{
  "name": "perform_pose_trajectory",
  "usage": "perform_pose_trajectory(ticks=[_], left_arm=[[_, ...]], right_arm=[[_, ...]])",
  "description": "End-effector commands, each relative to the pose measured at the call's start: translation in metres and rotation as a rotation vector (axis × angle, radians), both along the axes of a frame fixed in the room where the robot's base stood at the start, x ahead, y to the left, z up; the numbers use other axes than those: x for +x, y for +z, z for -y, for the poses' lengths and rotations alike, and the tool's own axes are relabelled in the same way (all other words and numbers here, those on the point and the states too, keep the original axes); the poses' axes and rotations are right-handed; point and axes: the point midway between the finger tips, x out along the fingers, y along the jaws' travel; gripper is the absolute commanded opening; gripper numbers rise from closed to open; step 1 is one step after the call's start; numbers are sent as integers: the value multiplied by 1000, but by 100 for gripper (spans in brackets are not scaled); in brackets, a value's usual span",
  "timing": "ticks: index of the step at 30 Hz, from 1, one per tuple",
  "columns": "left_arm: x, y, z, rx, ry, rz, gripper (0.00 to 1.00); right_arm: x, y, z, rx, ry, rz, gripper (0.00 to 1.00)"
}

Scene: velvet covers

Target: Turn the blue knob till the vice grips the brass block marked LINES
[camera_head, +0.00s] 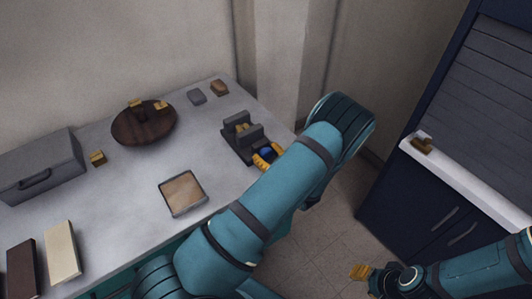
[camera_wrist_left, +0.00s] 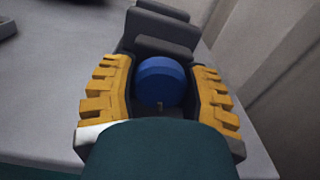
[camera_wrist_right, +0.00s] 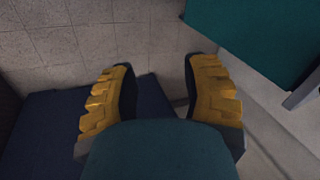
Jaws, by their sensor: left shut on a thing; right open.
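The dark grey vice (camera_head: 236,150) stands at the right edge of the table, with a small brass block (camera_head: 242,127) between its jaws. Whether the jaws touch the block, and any marking on it, I cannot tell. The blue knob (camera_head: 266,152) faces my left gripper (camera_head: 268,156). In the left wrist view, the blue knob (camera_wrist_left: 161,82) sits between the yellow fingers of my left gripper (camera_wrist_left: 164,85), which is shut on it. My right gripper (camera_head: 361,272) is open and empty, low over the floor; its spread fingers show in the right wrist view (camera_wrist_right: 160,85).
A dark round dish (camera_head: 143,128) holds brass pieces. A brass block (camera_head: 97,157) stands beside a grey handled box (camera_head: 40,172). A shallow tray (camera_head: 183,194) lies in front. A white ledge (camera_head: 470,183) on the right bears a small brass-coloured item (camera_head: 423,145). My left arm crosses the table's right edge.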

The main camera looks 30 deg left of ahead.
Motion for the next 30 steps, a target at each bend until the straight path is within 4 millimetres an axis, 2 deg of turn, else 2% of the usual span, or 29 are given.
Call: perform_pose_trajectory(ticks=[30], left_arm=[[2, 1, 1, 327, -1, -782, 12]], right_arm=[[13, 38, 2, -7, -22, 28, 47]])
